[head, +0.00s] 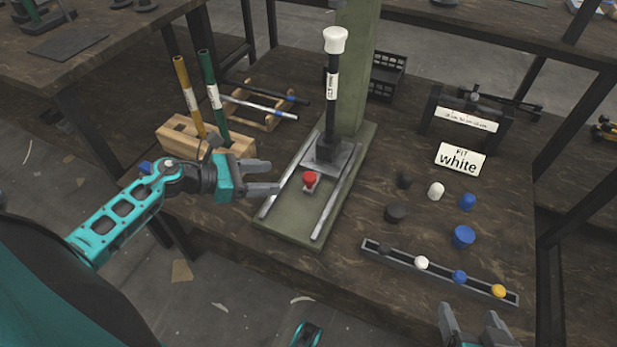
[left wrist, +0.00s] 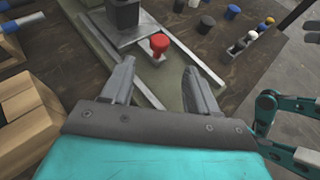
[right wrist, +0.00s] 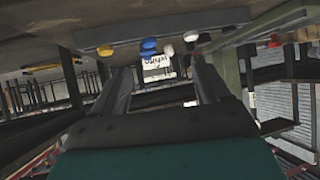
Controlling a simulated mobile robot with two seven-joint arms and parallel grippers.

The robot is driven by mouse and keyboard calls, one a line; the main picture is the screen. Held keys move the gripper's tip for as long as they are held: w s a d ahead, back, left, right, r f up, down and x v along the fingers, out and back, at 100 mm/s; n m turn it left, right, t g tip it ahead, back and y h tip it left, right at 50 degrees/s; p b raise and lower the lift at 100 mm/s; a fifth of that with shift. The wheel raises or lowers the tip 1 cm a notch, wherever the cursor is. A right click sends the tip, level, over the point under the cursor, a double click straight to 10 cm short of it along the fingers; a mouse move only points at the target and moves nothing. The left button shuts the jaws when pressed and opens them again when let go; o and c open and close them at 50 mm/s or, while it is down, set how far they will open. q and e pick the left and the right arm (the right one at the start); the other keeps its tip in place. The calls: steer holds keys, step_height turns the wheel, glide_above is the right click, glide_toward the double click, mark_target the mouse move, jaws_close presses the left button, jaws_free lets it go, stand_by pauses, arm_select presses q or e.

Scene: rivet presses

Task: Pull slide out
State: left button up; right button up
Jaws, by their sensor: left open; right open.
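The slide with a red knob (head: 310,180) sits between two metal rails (head: 335,200) on the green press base (head: 290,235). Its red knob also shows in the left wrist view (left wrist: 159,43), just beyond the fingertips. The press's black ram with a white cap (head: 335,40) stands upright behind the slide. My left gripper (head: 275,176) is open and empty, left of the knob, with its fingers pointing toward it. My right gripper (head: 478,325) is open and empty at the bottom right, near the table's front edge, away from the press.
A wooden block (head: 185,135) holding two upright rods stands left of the press. The green post (head: 354,70) rises behind the ram.

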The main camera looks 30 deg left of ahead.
mark_target(304, 177)
arm_select(q)
steer(key=b+x, duration=0.1)
steer(key=x, duration=0.9)
steer(key=shift+b, duration=0.35)
jaws_close()
